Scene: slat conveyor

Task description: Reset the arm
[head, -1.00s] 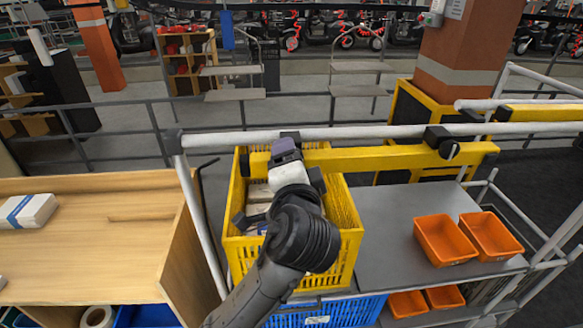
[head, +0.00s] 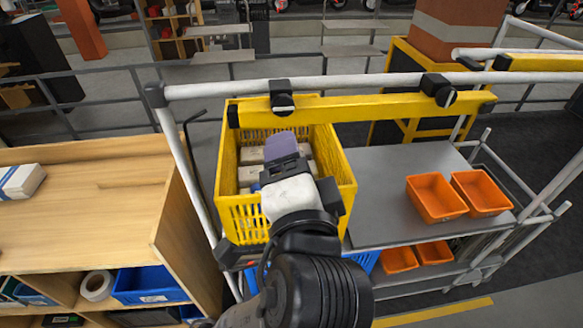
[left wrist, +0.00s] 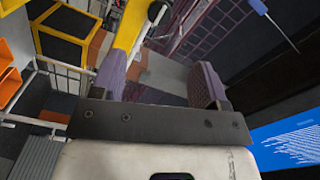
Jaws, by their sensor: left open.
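My left gripper (head: 283,152) is in front of and above the yellow crate (head: 229,170) in the head view, with its arm coming up from the bottom. In the left wrist view its two purple fingers (left wrist: 160,84) stand wide apart with nothing between them. The crate holds several pale boxes (head: 252,174), partly hidden by my gripper and arm. My right gripper is not in view.
A yellow beam (head: 370,108) on a white rail frame (head: 330,83) crosses above the crate. A wooden shelf unit (head: 90,205) with a white box (head: 22,181) stands left. Orange bins (head: 436,197) sit on the grey shelf (head: 380,165) at right.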

